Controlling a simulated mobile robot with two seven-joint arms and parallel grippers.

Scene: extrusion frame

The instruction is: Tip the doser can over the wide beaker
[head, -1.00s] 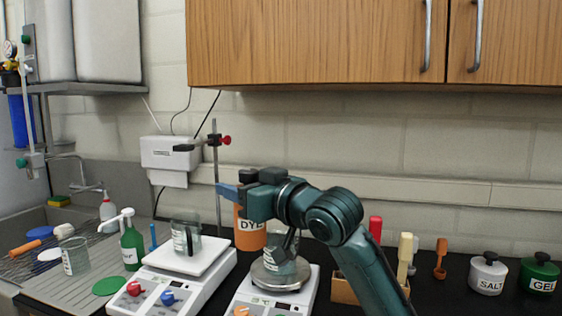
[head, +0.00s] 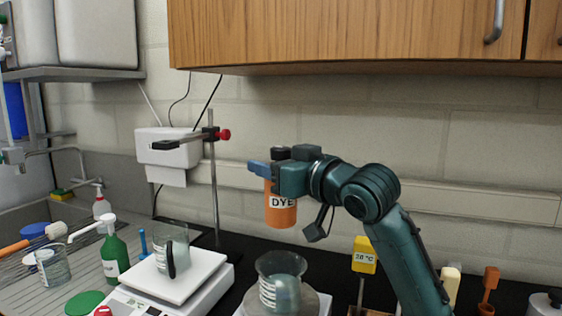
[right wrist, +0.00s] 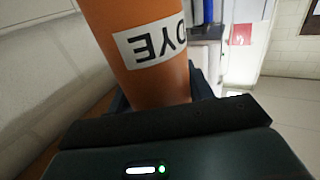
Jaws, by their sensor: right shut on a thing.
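The orange can labelled DYE (head: 281,210) is held upright in my right gripper (head: 268,171), which is shut on its upper part. The can hangs clear of the bench, above and apart from a glass beaker (head: 281,283) with markings, which stands on a hotplate stirrer. A second glass beaker (head: 172,246) stands on the white plate of the left stirrer. In the right wrist view the can (right wrist: 140,50) fills the upper middle, its label upside down. My left gripper is not in view.
A clamp stand (head: 212,180) rises left of the can, its clamp pointing left. A yellow temperature display (head: 364,254) stands right of the front beaker. A green bottle (head: 115,255) and another beaker (head: 52,265) are at left. The wooden cabinet (head: 350,35) hangs above.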

